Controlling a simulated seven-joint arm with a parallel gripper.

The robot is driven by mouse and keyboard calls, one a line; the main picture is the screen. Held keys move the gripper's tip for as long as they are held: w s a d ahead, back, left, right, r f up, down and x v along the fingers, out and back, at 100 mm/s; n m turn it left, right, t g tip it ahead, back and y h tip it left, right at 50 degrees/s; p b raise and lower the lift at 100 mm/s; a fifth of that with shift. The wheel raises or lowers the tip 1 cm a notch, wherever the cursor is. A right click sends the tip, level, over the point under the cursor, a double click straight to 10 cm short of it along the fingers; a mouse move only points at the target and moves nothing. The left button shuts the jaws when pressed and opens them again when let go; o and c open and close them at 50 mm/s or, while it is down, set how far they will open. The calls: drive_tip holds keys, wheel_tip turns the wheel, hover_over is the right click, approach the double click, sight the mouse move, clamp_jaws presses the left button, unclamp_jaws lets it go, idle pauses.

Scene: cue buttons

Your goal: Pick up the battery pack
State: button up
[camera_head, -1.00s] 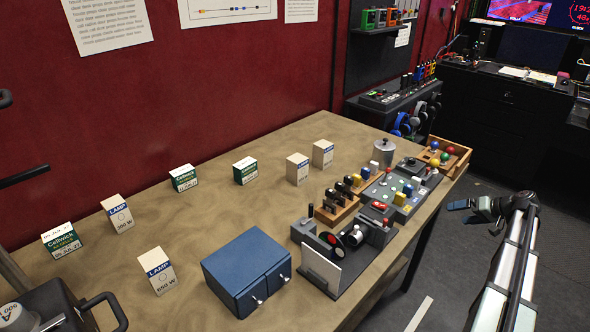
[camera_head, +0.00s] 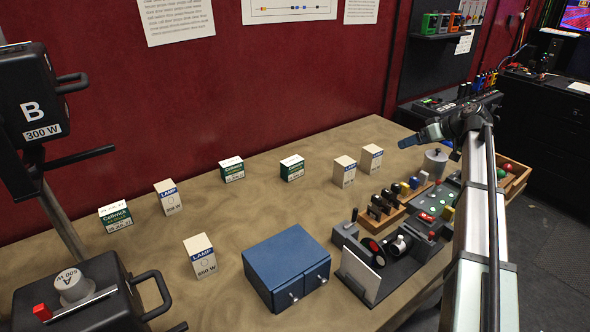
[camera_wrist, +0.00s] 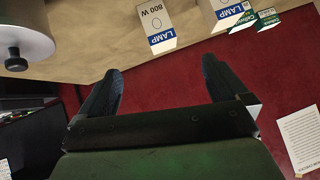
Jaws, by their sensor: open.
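Several small green-and-white boxes marked Cellwick, which may be the battery packs, stand on the table: one at the left (camera_head: 116,218), one at the back (camera_head: 232,170) and one right of it (camera_head: 292,168). Two also show small in the wrist view (camera_wrist: 233,11) (camera_wrist: 267,19). My gripper (camera_head: 408,141) is above the table's far right part, right of all the boxes. Its two dark fingers (camera_wrist: 162,78) are spread with nothing between them. A white lamp box (camera_wrist: 155,22) is seen beyond them in the wrist view.
White lamp boxes stand among the Cellwick boxes (camera_head: 168,198) (camera_head: 202,258) (camera_head: 344,171) (camera_head: 371,158). A blue two-door cabinet (camera_head: 287,265) is in front. A grey lidded pot (camera_head: 436,163) stands near my gripper. Button panels (camera_head: 440,203) and black lamp housings (camera_head: 80,295) flank the table.

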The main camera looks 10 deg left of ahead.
drive_tip(key=a+f+n+g+h, duration=0.1)
drive_tip(key=a+g+h, duration=0.1)
drive_tip(key=a, duration=1.6)
drive_tip(key=h, duration=0.3)
approach(294, 161)
drive_tip(key=shift+n+g, duration=0.4)
drive_tip(key=x, duration=0.7)
drive_tip(key=shift+w+a+f, duration=0.15)
drive_tip(key=shift+x, duration=2.75)
drive_tip(key=shift+w, duration=0.2)
drive_tip(key=shift+c, duration=0.4)
drive_tip(key=c, duration=0.9)
drive_tip(key=shift+o, duration=0.2)
